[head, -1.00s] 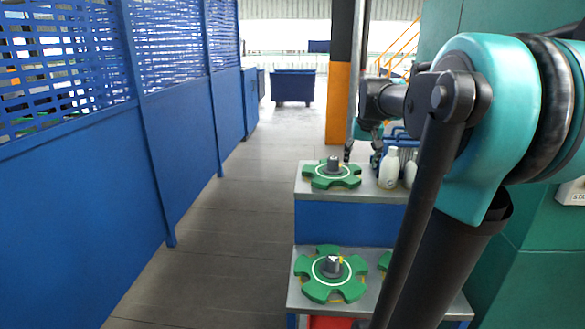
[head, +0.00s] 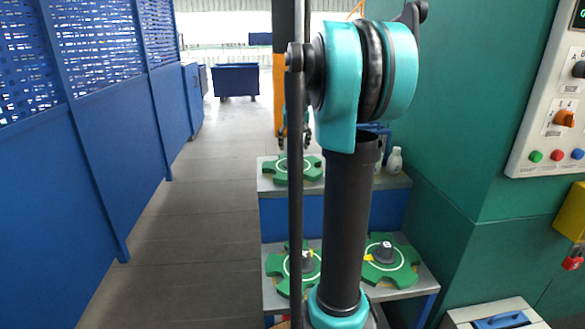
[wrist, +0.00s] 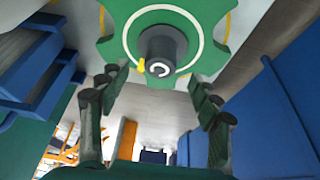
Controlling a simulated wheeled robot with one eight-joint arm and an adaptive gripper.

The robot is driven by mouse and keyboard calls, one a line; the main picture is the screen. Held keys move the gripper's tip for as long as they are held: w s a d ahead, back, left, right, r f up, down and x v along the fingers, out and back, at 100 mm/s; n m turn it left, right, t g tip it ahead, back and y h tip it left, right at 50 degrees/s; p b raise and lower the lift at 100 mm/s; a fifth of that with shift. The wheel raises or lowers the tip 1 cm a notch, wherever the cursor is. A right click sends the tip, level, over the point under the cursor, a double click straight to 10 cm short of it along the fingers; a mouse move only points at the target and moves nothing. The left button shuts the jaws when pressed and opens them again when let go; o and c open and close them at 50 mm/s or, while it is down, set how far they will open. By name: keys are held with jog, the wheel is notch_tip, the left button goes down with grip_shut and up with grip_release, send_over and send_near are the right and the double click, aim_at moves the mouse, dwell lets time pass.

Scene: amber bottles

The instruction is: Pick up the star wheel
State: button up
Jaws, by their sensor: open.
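A green star wheel (head: 279,174) with a white ring lies on the upper shelf, partly hidden behind my arm. Two more star wheels lie on the lower shelf: one at left (head: 276,267), partly covered by my arm, and one at right (head: 402,274). My gripper (wrist: 152,93) is open and empty. In the wrist view its fingers stand to the left and right below a star wheel (wrist: 205,22), whose dark hub (wrist: 162,50) with a yellow mark lies between and beyond the fingertips. In the head view the gripper is mostly hidden behind my arm, near the upper wheel.
The stepped stand (head: 225,182) is bounded at right by a green machine wall (head: 450,130) with a control panel (head: 548,120). A white bottle (head: 394,161) stands on the upper shelf. A blue fence (head: 90,170) runs along the left. The grey floor between is clear.

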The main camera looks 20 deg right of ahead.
aim_at(293, 153)
jog(key=shift+x, duration=3.35)
jog(key=shift+c, duration=0.2)
jog(key=shift+a, duration=0.1)
grip_shut()
